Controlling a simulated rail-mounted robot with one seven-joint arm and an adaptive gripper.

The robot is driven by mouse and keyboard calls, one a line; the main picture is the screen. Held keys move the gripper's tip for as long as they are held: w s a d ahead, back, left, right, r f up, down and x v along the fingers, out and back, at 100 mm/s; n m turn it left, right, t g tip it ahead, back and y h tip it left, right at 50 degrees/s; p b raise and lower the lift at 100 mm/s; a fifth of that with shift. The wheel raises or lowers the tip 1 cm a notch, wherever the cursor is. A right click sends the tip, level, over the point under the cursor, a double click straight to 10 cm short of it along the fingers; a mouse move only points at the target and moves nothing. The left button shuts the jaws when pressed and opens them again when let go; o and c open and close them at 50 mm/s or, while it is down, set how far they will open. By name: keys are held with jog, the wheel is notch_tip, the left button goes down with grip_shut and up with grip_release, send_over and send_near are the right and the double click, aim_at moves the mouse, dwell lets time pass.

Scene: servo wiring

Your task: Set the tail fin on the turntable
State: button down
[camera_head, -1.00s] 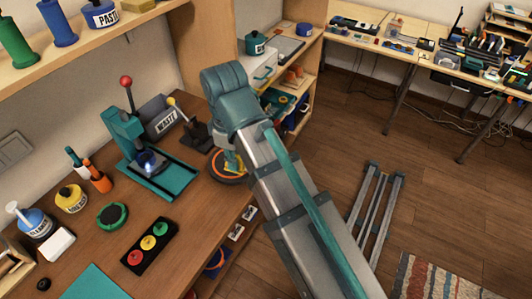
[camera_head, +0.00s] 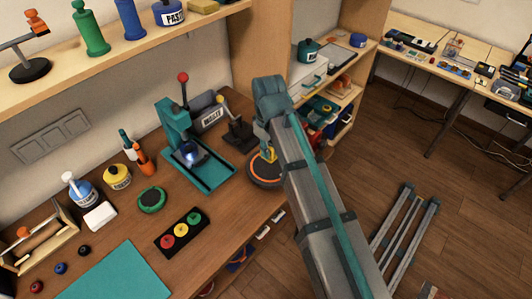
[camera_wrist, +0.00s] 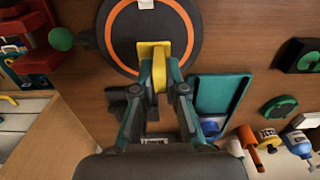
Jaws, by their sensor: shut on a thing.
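The tail fin (camera_wrist: 159,76) is a small yellow piece with a flat plate at its far end. My gripper (camera_wrist: 160,70) is shut on it, with one teal finger on each side. The turntable (camera_wrist: 120,30) is a dark disc with an orange ring, and the fin is over its near part in the wrist view. In the head view the turntable (camera_head: 262,176) stands at the right edge of the workbench. A bit of the yellow fin (camera_head: 270,153) shows above it there. My arm hides most of the gripper. I cannot tell whether the fin touches the disc.
A teal press (camera_head: 185,140) with a red-knobbed lever and a grey WASTE bin (camera_head: 212,113) stand left of the turntable. A dark stand (camera_head: 238,132) is close behind it. A red tool (camera_wrist: 28,50) is at the left of the wrist view. Colored buttons (camera_head: 182,232) sit nearer the front.

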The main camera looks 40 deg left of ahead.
jog(key=shift+w+a+f, duration=0.25)
jog(key=shift+a+f, duration=0.1)
jog(key=shift+f, duration=0.15)
jog(key=shift+w+a+f, duration=0.25)
jog(key=shift+a+f, duration=0.1)
jog(key=shift+f, duration=0.15)
jog(key=shift+w+a+f+p, duration=0.1)
jog(key=shift+f+p, duration=0.55)
jog(key=shift+f, duration=1.1)
jog(key=shift+f, duration=0.1)
jog(key=c, duration=1.2)
grip_release()
notch_tip(320, 180, up, 12)
jog(key=b, duration=0.2)
jog(key=shift+b, duration=0.35)
